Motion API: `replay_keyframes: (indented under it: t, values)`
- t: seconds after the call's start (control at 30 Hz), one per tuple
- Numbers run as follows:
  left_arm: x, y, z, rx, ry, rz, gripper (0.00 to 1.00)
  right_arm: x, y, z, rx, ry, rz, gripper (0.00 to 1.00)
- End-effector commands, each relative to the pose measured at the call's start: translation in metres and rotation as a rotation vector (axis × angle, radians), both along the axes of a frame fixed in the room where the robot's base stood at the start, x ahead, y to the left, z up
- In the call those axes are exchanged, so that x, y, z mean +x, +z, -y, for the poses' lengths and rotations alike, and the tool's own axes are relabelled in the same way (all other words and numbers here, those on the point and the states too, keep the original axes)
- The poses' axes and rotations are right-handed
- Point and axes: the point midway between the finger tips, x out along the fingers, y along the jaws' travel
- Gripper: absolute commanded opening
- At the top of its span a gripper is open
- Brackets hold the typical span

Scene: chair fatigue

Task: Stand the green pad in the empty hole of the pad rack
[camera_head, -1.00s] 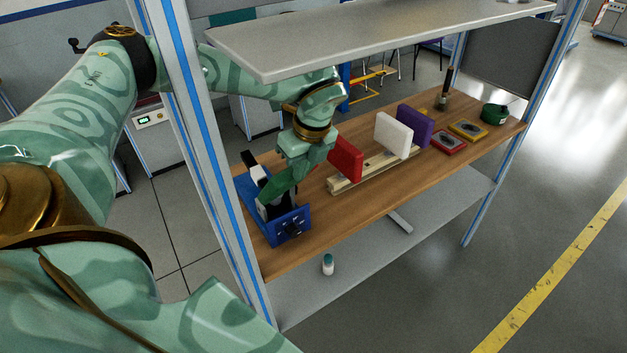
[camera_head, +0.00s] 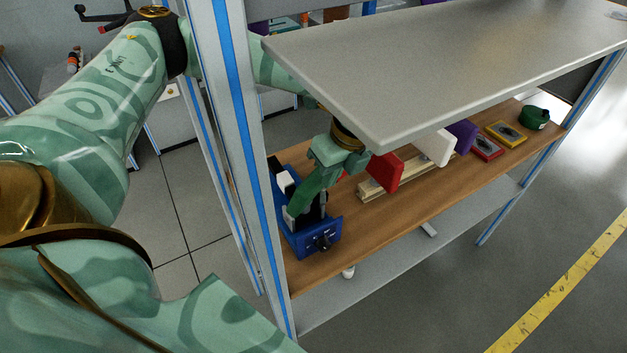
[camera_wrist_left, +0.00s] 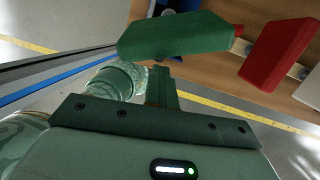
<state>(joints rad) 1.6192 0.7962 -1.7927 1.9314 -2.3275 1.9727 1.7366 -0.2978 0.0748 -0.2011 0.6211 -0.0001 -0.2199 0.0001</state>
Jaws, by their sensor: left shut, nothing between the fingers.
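The green pad (camera_wrist_left: 175,36) lies across the upper middle of the left wrist view, just beyond my left fingertips. In the head view it appears tilted over the blue fixture (camera_head: 318,241), partly covered by my gripper. My left gripper (camera_wrist_left: 161,76) is shut, with nothing between its fingers; whether it touches the pad is unclear. The pale wooden pad rack (camera_head: 370,192) stands right of the gripper, holding a red pad (camera_head: 388,172), a white pad (camera_head: 437,146) and a purple pad (camera_head: 463,133). Its empty hole cannot be made out. My right gripper is out of view.
A grey upper shelf (camera_head: 450,65) hangs over the bench and hides part of my left wrist. A blue-striped upright (camera_head: 250,150) stands at the near left. Red and yellow trays (camera_head: 488,148) and a green round object (camera_head: 535,117) occupy the far end. The bench's front strip is clear.

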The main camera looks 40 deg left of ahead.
Motion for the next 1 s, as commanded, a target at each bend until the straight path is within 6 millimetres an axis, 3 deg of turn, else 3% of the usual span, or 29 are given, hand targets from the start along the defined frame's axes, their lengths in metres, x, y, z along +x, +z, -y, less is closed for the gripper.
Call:
replay_keyframes:
  t: [0.2,0.47,0.6,0.87,1.0]
  values:
    - [-0.001,0.025,0.014,0.000,-0.003,0.008,0.00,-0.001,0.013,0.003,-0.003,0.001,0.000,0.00]
    - [0.000,0.027,0.015,-0.002,-0.001,0.009,0.00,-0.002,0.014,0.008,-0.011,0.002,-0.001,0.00]
    - [0.000,0.028,0.015,-0.003,-0.001,0.009,0.23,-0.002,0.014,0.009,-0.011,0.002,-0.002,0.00]
    - [0.000,0.029,0.015,-0.003,-0.001,0.009,0.23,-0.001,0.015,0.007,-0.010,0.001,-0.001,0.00]
    - [0.005,0.043,0.015,-0.004,0.000,0.011,0.23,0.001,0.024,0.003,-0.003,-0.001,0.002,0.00]
